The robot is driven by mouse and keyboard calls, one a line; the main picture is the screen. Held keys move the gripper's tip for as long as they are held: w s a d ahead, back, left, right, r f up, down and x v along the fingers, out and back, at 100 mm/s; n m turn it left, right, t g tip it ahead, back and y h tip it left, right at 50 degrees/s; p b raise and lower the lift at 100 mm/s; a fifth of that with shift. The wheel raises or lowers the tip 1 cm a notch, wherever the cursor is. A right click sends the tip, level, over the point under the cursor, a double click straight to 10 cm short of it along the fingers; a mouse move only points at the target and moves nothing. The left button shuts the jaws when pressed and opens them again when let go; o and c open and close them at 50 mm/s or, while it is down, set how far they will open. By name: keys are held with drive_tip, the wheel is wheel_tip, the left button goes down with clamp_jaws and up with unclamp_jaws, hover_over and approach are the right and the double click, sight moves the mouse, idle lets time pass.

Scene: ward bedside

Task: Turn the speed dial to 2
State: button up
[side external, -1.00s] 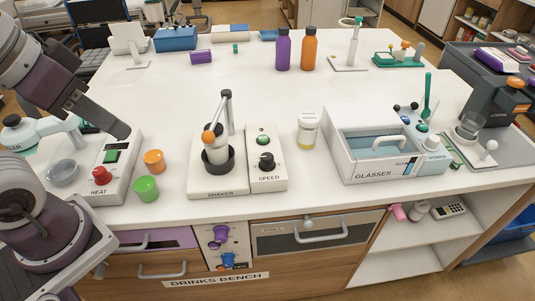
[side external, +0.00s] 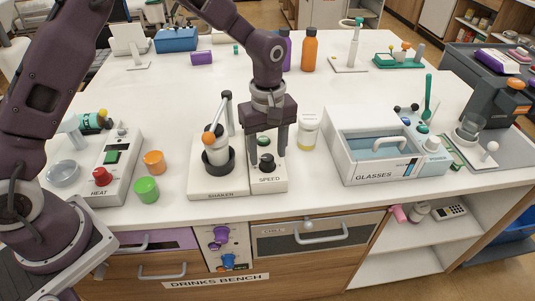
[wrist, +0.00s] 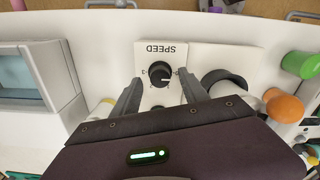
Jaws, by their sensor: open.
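The speed dial (side external: 266,161) is a black knob on a white panel (side external: 268,184) marked SPEED, to the right of the shaker. In the wrist view the dial (wrist: 160,77) shows a white pointer line, and small marks stand beside it that are too small to read surely. My gripper (side external: 267,156) points down over the panel. Its two fingers are apart, one on each side of the dial in the side view. In the wrist view the open fingertips (wrist: 164,88) lie left and right of the knob, with gaps between them and it. The green button on the panel is mostly hidden.
The shaker (side external: 217,157), with its lever, stands close on the left. A yellow-labelled jar (side external: 308,131) stands close on the right, and the glasses box (side external: 374,170) is beyond it. Orange (side external: 154,162) and green (side external: 146,189) cups stand farther left.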

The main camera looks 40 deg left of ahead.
drive_tip(key=shift+f, duration=0.85)
clamp_jaws()
drive_tip(key=shift+m, duration=0.3)
drive_tip(key=m, duration=1.1)
drive_tip(key=shift+m, duration=0.4)
drive_tip(key=m, duration=1.1)
drive_tip(key=shift+m, duration=0.3)
